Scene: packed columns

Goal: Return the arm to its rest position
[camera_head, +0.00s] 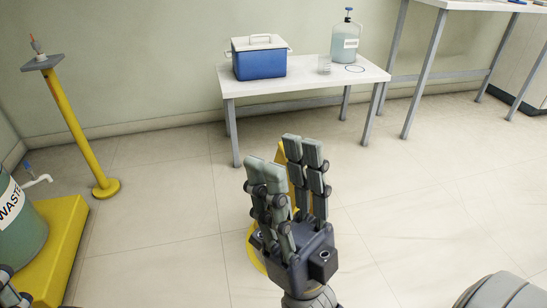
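My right gripper (284,160) is raised in the lower middle of the view with its fingers pointing up. Its two finger groups stand apart, and I see nothing held between them. Part of a yellow object shows behind the fingers, and a yellow curved edge (254,250) shows beside the palm. Most of that object is hidden by the gripper. At the lower left corner, a small dark piece (8,290) appears to be part of my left gripper; its fingers cannot be made out.
A white table (305,85) at the back holds a blue cooler (261,63), a waste jug (344,45) and a clear beaker (324,64). A yellow post (75,125) stands at left, near a green waste container (22,235) on a yellow platform (57,250).

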